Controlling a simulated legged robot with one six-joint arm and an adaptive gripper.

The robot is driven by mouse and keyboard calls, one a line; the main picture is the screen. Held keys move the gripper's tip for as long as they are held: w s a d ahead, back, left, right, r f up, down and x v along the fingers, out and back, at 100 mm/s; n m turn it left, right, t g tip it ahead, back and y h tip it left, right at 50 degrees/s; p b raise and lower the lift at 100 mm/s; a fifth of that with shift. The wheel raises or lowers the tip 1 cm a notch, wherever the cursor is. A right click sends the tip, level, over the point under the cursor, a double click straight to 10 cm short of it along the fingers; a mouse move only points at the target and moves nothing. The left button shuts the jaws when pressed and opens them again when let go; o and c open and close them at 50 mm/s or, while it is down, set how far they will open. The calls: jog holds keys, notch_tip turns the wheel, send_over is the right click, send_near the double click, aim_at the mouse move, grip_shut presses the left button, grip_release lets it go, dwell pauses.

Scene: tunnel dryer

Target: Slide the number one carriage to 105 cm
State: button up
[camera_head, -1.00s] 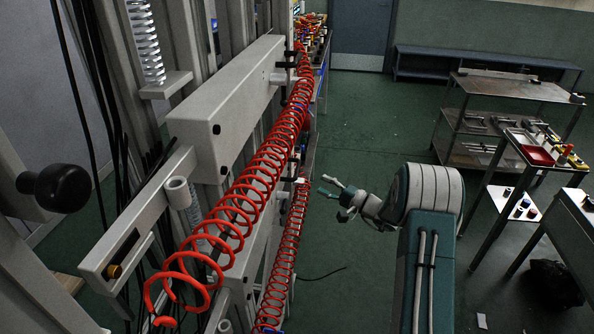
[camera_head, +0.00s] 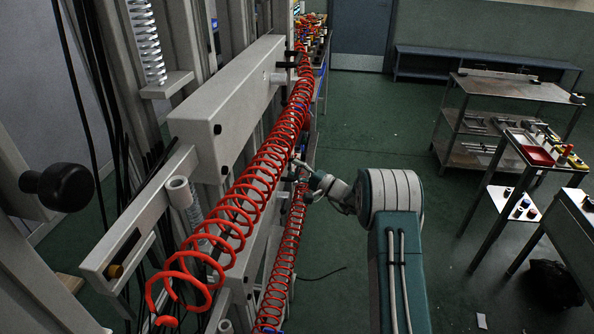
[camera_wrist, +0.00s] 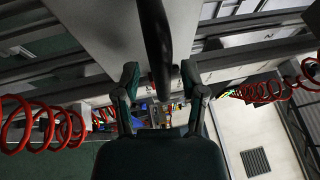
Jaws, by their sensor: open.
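A grey carriage-like box (camera_head: 222,115) with a long arm sits on the upright frame at the left of the head view. I cannot read a number or a centimetre scale on it. My gripper (camera_head: 304,180) is beside the red coils at mid-height, its tips partly lost against them. In the wrist view my gripper (camera_wrist: 160,74) is open, with its two dark fingers apart. A dark rod or handle (camera_wrist: 156,35) runs down from the top between the fingers in the picture; I cannot tell if they touch it. A grey panel (camera_wrist: 100,30) is behind it.
Red coiled hoses (camera_head: 235,215) hang close to my gripper; more coils (camera_wrist: 45,125) show in the wrist view. A black knob (camera_head: 65,187) is at far left. Side tables (camera_head: 510,88) stand at right. The green floor (camera_head: 375,110) behind my arm is clear.

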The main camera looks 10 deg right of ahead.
grip_shut()
jog(key=shift+r, duration=0.1)
notch_tip(320, 180, up, 9)
jog(key=shift+r, duration=0.15)
dwell(0.4)
grip_release()
